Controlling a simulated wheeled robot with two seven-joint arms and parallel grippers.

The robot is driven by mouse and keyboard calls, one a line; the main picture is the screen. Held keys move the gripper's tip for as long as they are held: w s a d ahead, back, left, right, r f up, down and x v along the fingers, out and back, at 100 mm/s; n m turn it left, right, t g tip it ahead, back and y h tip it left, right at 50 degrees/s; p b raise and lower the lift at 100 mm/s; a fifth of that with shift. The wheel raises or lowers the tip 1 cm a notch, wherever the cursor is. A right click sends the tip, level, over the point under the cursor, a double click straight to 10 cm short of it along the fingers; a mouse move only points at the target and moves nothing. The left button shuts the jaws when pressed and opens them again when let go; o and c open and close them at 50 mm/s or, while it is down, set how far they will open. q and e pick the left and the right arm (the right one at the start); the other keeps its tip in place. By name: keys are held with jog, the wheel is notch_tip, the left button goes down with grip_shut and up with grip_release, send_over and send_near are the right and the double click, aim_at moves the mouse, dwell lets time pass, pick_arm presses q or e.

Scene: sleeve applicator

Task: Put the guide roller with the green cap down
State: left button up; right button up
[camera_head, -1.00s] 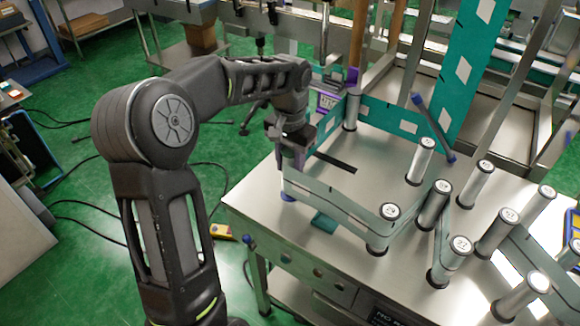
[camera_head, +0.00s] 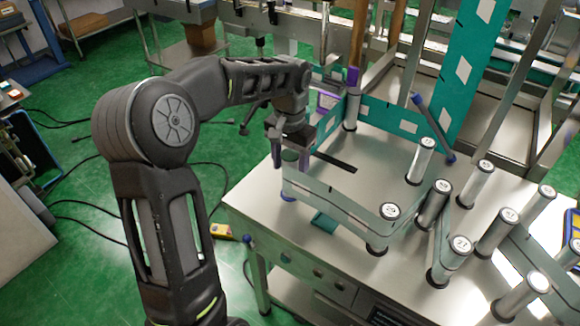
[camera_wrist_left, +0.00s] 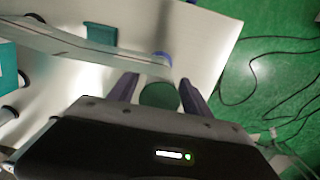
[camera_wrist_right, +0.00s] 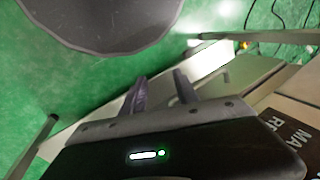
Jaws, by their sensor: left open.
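The guide roller's dark green cap (camera_wrist_left: 160,96) shows in the left wrist view, between the two fingers of my left gripper (camera_wrist_left: 160,90). The fingers are apart, with a gap visible on each side of the cap. In the head view my left gripper (camera_head: 291,160) points down at the left corner of the metal table (camera_head: 250,205). It hides most of the roller there, so I cannot tell how its base sits. My right gripper (camera_wrist_right: 160,82) shows in the right wrist view with its fingers apart and nothing between them.
A pale film band (camera_head: 335,203) runs from beside my left gripper to a roller (camera_head: 388,213) at the table front. Several silver rollers stand farther right. A teal panel (camera_head: 395,118) stands behind. Bare tabletop (camera_head: 350,160) lies in the middle.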

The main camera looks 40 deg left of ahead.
pick_arm(q)
notch_tip(320, 180, up, 8)
jog(key=shift+r, duration=0.1)
notch_tip(320, 180, up, 2)
jog(key=shift+p, duration=0.85)
jog(key=shift+r+p, duration=0.5)
jog(key=shift+r, duration=0.1)
